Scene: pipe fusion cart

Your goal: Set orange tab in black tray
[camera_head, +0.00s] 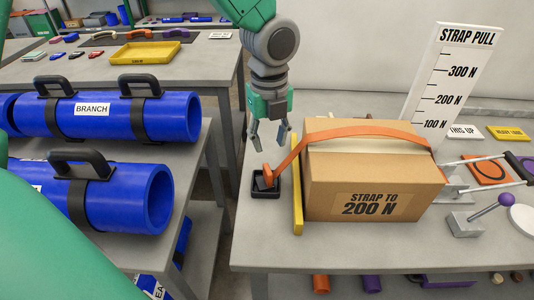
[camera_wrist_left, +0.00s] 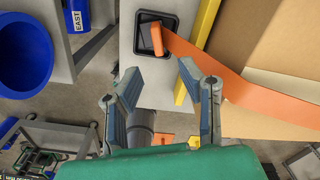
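The orange tab (camera_head: 268,176) is the end of an orange strap (camera_head: 340,133) that runs over a cardboard box (camera_head: 375,178). The tab hangs down at the small black tray (camera_head: 266,194), its end within the tray's outline. In the left wrist view the tab (camera_wrist_left: 156,39) lies over the tray (camera_wrist_left: 143,66), inside its rim; whether it touches the floor of the tray I cannot tell. My left gripper (camera_head: 269,140) is above and behind the tray, fingers pointing down. Its fingers (camera_wrist_left: 157,82) are spread apart and empty, clear of the tab. My right gripper is not in view.
A yellow bar (camera_head: 297,190) stands between tray and box. A white STRAP PULL scale (camera_head: 447,85) rises behind the box. Blue pipes (camera_head: 110,116) with black handles lie on the left bench.

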